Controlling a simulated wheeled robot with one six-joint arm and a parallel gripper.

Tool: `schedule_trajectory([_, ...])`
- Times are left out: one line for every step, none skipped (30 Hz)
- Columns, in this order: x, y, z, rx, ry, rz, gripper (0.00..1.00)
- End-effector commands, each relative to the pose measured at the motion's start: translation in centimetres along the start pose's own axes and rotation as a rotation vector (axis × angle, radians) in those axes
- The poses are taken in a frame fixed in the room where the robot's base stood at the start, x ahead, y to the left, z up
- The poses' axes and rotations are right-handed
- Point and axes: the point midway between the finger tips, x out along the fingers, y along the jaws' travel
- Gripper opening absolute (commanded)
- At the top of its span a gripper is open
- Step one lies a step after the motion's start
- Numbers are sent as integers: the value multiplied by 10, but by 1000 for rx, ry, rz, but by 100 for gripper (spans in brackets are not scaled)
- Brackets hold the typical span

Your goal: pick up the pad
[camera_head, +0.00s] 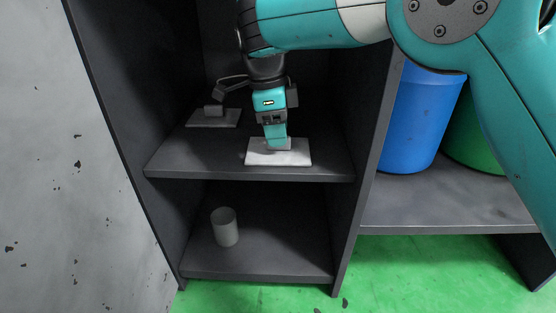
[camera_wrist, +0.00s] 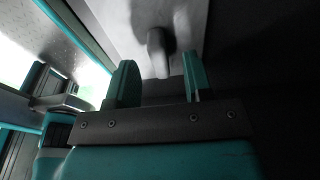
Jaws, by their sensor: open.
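A light grey flat pad (camera_head: 297,159) lies on the upper shelf near its front edge, below my gripper (camera_head: 277,143). In the wrist view the pad (camera_wrist: 112,22) shows beyond the fingers, with a grey upright knob (camera_wrist: 160,50) on it. My gripper (camera_wrist: 159,68) is open, with one finger on each side of the knob's near end. I cannot tell whether the fingers touch the knob or the pad. In the head view my gripper hides the knob. A second, darker grey pad (camera_head: 228,120) with a small knob lies farther back on the left.
The upper shelf (camera_head: 200,155) has dark side walls close on both sides. A grey cylinder (camera_head: 225,228) stands on the lower shelf (camera_head: 275,262). A blue barrel (camera_head: 415,120) and a green barrel (camera_head: 475,135) stand right of the partition. The floor is green.

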Motion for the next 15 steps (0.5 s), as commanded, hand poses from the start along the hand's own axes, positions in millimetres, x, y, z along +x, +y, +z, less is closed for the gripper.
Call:
schedule_trajectory([12,0,1,-1,0,0,47])
schedule_trajectory([14,0,0,-1,-1,0,47])
schedule_trajectory([16,0,0,-1,-1,-1,47])
schedule_trajectory([16,0,0,0,-1,-1,47])
schedule_trajectory([16,0,0,0,-1,-1,47])
schedule_trajectory([15,0,0,0,-1,-1,47])
schedule_trajectory([14,0,0,0,-1,-1,47])
schedule_trajectory([14,0,0,0,-1,-1,47])
schedule_trajectory([14,0,0,0,-1,-1,47])
schedule_trajectory([14,0,0,0,-1,-1,44])
schedule_trajectory([14,0,0,0,-1,-1,38])
schedule_trajectory([14,0,0,0,-1,-1,28])
schedule_trajectory([14,0,0,0,-1,-1,22])
schedule_trajectory([14,0,0,0,-1,-1,15])
schedule_trajectory([14,0,0,0,-1,-1,5])
